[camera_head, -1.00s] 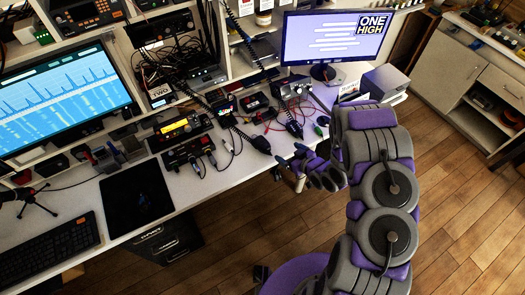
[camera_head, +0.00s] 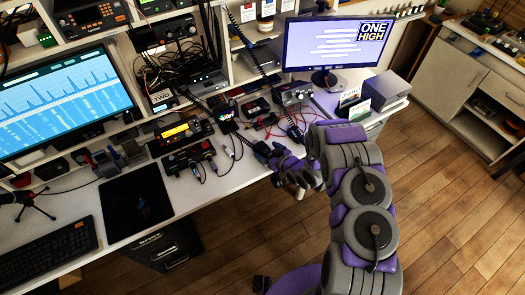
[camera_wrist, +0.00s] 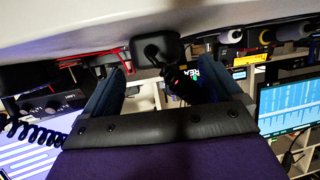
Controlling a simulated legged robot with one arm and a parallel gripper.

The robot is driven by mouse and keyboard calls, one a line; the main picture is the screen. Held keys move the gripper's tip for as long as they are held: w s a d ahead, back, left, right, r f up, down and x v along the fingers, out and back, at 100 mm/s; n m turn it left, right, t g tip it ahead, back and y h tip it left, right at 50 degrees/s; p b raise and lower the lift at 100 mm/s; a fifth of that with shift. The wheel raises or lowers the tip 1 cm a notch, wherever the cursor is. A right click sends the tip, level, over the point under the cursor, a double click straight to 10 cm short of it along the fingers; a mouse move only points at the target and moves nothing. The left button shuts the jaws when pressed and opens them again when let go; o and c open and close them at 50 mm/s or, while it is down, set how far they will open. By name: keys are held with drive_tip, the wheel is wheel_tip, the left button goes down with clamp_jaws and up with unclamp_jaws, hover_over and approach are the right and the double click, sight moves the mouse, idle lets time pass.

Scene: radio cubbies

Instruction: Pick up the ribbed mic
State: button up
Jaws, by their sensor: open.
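A black hand mic (camera_wrist: 155,47) shows between my gripper's two fingers in the wrist view, with a dark cord hanging from it; I cannot make out ribs on it. In the head view, my gripper (camera_head: 268,160) is at the desk's front edge, open, with its fingertips over a dark mic and partly hiding it. My gripper (camera_wrist: 158,75) has its fingers spread on both sides of the mic in the wrist view, with no clear contact. Another black mic (camera_head: 294,131) lies to the right on the desk.
The white desk (camera_head: 225,180) is crowded with radios and cables behind the gripper. A lit radio (camera_head: 180,131) is at the left, and a monitor (camera_head: 333,42) and grey box (camera_head: 388,88) are at the right. The wooden floor (camera_head: 260,235) in front is clear.

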sight(262, 148)
drive_tip(key=shift+b+x, duration=0.55)
drive_tip(key=shift+x, duration=2.2)
drive_tip(key=shift+c, duration=0.4)
